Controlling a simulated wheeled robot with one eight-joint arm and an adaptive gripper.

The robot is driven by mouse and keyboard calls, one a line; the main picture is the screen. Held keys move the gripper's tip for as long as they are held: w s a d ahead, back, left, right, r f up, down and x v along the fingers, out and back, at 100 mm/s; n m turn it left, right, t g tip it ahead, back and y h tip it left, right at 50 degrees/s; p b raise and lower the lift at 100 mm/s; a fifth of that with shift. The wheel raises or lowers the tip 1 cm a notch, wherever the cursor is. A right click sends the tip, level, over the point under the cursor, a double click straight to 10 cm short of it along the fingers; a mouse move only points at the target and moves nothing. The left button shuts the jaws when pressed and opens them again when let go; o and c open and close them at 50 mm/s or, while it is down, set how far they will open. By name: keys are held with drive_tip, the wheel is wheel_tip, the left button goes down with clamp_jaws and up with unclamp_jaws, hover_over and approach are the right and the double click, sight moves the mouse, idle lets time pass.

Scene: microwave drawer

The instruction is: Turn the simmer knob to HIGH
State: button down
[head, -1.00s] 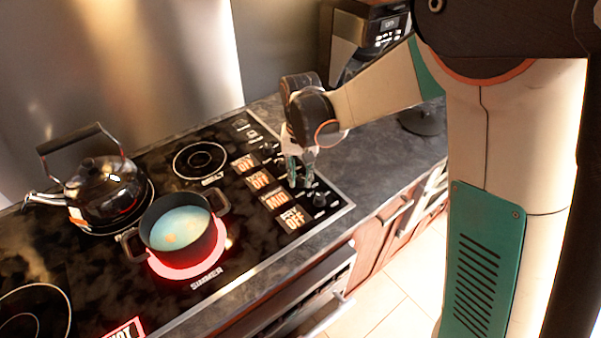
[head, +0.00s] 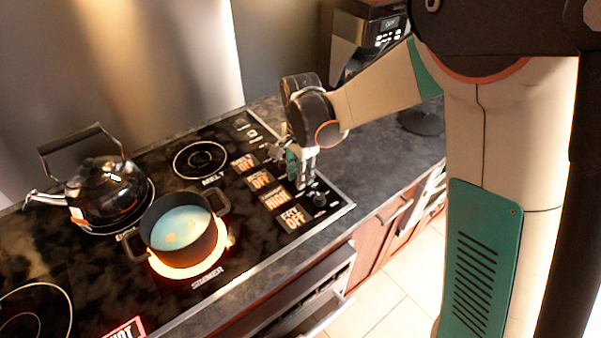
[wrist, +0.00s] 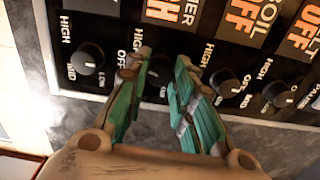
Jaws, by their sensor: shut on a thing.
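My gripper (head: 300,179) points down at the row of knobs on the right side of the black cooktop. In the wrist view its green fingers (wrist: 163,72) are shut around a dark knob (wrist: 159,78), which is mostly hidden between them. This knob sits below the simmer display (wrist: 174,13); its pointer cannot be made out. In the head view the simmer display (head: 276,200) reads HIGH. The simmer burner (head: 174,270) glows orange-white under a dark pot (head: 170,250) with pale blue contents.
Neighbouring knobs stand close on both sides, one to the left (wrist: 90,58) and others to the right (wrist: 224,83). A kettle (head: 100,185) stands at the back left. A coffee machine (head: 350,45) stands behind my arm. The counter (head: 375,165) to the right is mostly clear.

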drive_tip(key=shift+m, duration=1.2)
drive_tip(key=c, duration=1.3)
unclamp_jaws()
drive_tip(key=shift+c, duration=0.2)
wheel_tip(320, 180, up, 12)
